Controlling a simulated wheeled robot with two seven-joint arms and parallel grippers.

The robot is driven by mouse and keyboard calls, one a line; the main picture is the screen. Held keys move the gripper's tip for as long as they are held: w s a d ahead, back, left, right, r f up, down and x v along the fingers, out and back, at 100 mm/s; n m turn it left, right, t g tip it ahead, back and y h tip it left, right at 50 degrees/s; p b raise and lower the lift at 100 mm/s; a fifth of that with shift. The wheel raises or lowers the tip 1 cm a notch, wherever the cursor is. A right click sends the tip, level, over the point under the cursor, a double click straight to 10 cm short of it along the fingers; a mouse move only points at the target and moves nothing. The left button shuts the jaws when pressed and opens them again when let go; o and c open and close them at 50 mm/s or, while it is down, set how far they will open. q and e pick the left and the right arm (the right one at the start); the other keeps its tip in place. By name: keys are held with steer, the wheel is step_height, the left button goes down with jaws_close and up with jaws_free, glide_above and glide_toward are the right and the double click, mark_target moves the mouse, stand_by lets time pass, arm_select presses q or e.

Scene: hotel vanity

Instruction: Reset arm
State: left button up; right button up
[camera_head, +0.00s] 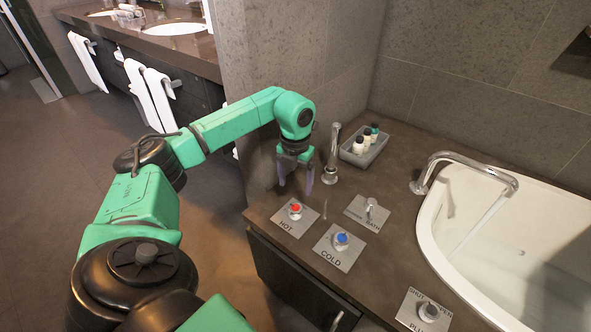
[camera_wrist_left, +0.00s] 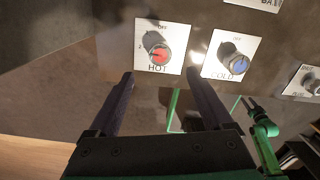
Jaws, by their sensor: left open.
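My left arm comes in from the left, and its left gripper (camera_head: 297,190) hangs with fingers down behind the red hot knob (camera_head: 295,208). In the left wrist view the left gripper (camera_wrist_left: 160,74) is open, with nothing between its dark fingers. The red knob (camera_wrist_left: 158,52) on its HOT plate lies just beyond the fingertips, apart from them. The blue cold knob (camera_wrist_left: 238,62) is to its right. In the head view the blue knob (camera_head: 341,240) is nearer the front edge.
A small upright tap (camera_head: 333,155) and a grey tray (camera_head: 372,154) of small bottles stand behind the knobs. The bath lever (camera_head: 371,208) and plug knob (camera_head: 429,311) are on the counter.

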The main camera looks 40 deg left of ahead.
arm_select(q)
step_height(320, 180, up, 5)
steer(key=shift+f, duration=0.15)
arm_select(e)
steer(key=shift+s+d, duration=0.15)
steer(key=shift+s, duration=0.3)
